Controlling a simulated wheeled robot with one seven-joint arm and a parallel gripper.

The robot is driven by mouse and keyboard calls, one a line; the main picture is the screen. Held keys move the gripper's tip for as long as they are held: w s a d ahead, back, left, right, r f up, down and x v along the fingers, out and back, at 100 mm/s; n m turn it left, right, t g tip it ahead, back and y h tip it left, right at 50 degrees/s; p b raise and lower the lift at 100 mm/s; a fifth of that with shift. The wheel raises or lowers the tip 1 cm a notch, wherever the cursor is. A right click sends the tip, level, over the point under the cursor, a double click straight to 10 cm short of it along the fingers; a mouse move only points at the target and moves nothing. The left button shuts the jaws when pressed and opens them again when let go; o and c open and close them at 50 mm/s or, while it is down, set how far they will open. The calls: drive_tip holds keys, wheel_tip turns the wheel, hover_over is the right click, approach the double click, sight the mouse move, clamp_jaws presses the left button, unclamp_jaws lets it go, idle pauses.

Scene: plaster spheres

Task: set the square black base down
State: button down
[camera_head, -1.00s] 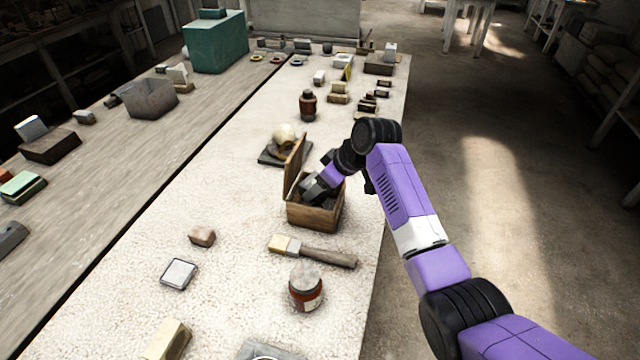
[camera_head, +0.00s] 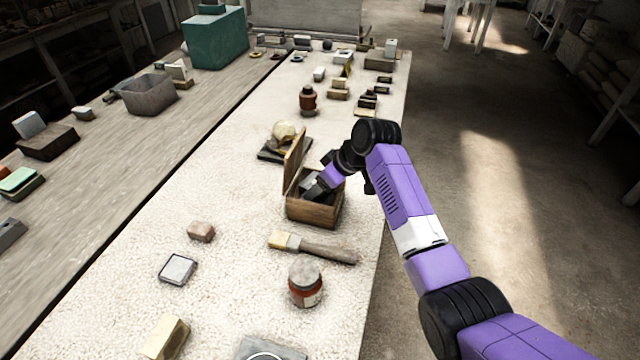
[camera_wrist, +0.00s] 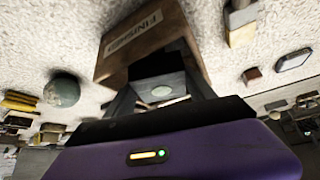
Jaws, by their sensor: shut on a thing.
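The square black base (camera_wrist: 180,87) shows in the wrist view as a dark block with a pale round spot on top, between my two fingers. My gripper (camera_wrist: 160,98) is shut on it. In the head view my gripper (camera_head: 314,192) reaches down into an open wooden box (camera_head: 314,215), whose lid (camera_head: 294,162) stands raised on the left.
A pale sphere (camera_head: 284,132) on a dark slab stands behind the box. A brush (camera_head: 315,247) lies just in front of it, with a jar (camera_head: 305,284) nearer. A brown bottle (camera_head: 308,100) stands farther back.

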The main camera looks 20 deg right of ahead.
drive_tip(key=shift+f+b, duration=0.4)
drive_tip(key=shift+f, duration=0.2)
drive_tip(key=shift+c, duration=1.2)
unclamp_jaws()
drive_tip(key=shift+s+a+f, duration=0.1)
drive_tip(key=shift+a+f, duration=0.05)
drive_tip(key=shift+f, duration=0.05)
drive_tip(key=shift+a+r+p, duration=0.1)
drive_tip(key=shift+r+p, duration=0.7)
drive_tip(key=shift+r, duration=0.15)
drive_tip(key=shift+r+p, duration=0.95)
drive_tip(key=shift+r, duration=0.3)
drive_tip(key=shift+d, duration=0.25)
